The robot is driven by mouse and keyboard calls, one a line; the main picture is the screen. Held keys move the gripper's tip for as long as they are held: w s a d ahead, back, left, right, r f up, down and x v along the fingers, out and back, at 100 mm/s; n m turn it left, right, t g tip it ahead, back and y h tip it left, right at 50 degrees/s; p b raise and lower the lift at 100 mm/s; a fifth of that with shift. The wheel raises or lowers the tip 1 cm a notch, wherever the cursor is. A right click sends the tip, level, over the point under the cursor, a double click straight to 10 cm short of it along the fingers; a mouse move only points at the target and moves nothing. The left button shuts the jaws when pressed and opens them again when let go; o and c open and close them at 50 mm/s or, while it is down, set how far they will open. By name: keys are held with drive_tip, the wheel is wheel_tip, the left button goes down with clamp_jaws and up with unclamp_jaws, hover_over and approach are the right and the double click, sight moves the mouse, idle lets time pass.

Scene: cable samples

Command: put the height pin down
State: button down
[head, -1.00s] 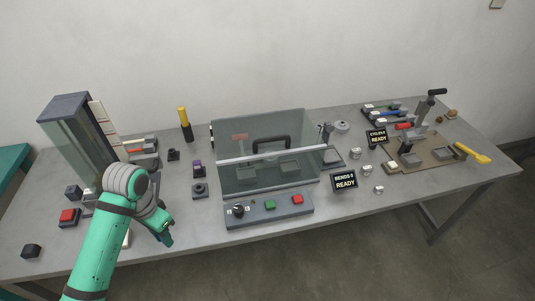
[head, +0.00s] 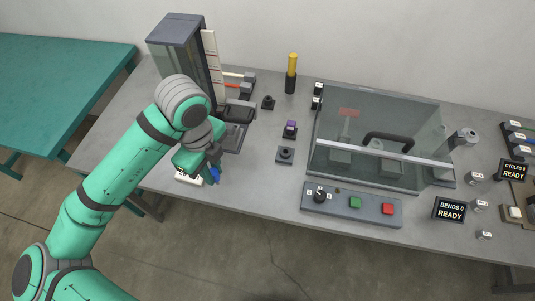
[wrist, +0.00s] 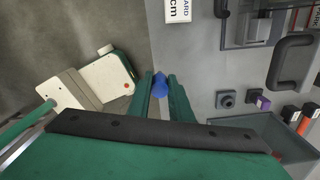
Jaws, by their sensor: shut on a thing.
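My gripper (head: 213,168) is shut on a small blue pin, which I take to be the height pin (head: 215,175). In the wrist view the pin (wrist: 160,84) shows between the two green fingertips (wrist: 161,88). In that view it lies close to the line of the table's front edge. Most of the pin is hidden by the fingers. In the head view the gripper is in front of the clear-walled tower (head: 182,62) and left of a dark square socket block (head: 285,155). I cannot tell how high the pin is above the table.
A white printed card (head: 188,178) lies beside the gripper at the front edge. A purple-topped block (head: 290,130) and a yellow-handled tool (head: 292,70) stand behind the socket block. A clear enclosure (head: 420,115) and a button panel (head: 350,205) are to the right. Bare tabletop (head: 255,185) lies between.

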drive_tip(key=shift+w+d+f, duration=1.15)
drive_tip(key=shift+d+f, duration=0.6)
drive_tip(key=shift+f, duration=0.35)
drive_tip(key=shift+w+d+f, duration=1.2)
drive_tip(key=shift+d+f, duration=0.5)
drive_tip(key=shift+f, duration=0.35)
drive_tip(key=shift+w+d+f, duration=1.15)
drive_tip(key=shift+d+f, duration=0.6)
drive_tip(key=shift+f, duration=0.35)
drive_tip(key=shift+f, duration=0.15)
drive_tip(key=c, duration=1.6)
unclamp_jaws()
wheel_tip(320, 180, up, 12)
drive_tip(key=shift+r, duration=0.2)
